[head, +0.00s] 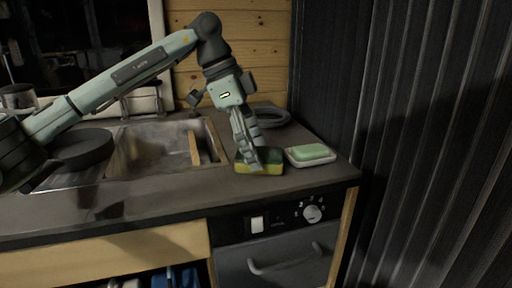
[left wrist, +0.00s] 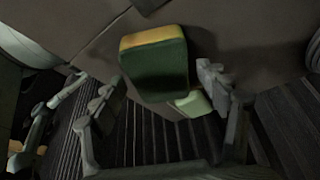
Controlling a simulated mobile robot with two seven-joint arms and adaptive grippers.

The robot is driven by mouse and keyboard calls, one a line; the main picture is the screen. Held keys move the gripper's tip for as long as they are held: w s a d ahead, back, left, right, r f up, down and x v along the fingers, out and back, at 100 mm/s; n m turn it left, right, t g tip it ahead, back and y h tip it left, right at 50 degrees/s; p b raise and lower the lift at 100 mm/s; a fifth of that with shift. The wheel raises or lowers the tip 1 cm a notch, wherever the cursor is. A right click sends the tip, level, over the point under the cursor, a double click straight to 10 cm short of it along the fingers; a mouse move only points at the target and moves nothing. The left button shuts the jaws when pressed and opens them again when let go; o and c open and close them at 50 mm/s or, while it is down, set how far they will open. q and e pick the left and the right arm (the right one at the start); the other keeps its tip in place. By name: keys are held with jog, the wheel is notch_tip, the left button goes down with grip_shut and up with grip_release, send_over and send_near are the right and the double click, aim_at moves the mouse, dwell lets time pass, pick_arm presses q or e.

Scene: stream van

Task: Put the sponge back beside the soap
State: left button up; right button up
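The sponge (head: 272,168), yellow with a dark green side, is at the counter's right part, just left of the soap. The pale green soap (head: 308,152) lies in a white dish (head: 325,161). My left gripper (head: 255,162) points down at the sponge and its fingers partly hide it. In the left wrist view, the sponge (left wrist: 155,68) lies between the spread fingers of the left gripper (left wrist: 160,90), which look apart from it. The soap (left wrist: 195,103) shows partly behind the sponge there. My right gripper is in neither view.
The grey counter (head: 150,200) has a sink (head: 150,150) to the left, with a wooden piece (head: 195,148) in it. A dark coiled item (head: 272,118) lies behind the gripper. A dark ribbed wall (head: 420,140) stands to the right. The oven knob (head: 312,213) is below the front edge.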

aim_at(259, 152)
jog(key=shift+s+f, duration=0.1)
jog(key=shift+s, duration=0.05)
pick_arm(q)
jog(key=shift+r, duration=0.25)
jog(key=v, duration=0.2)
jog(key=shift+a+r, duration=0.15)
jog(key=shift+r, duration=0.25)
jog(key=v, duration=0.9)
jog(key=shift+b, duration=0.3)
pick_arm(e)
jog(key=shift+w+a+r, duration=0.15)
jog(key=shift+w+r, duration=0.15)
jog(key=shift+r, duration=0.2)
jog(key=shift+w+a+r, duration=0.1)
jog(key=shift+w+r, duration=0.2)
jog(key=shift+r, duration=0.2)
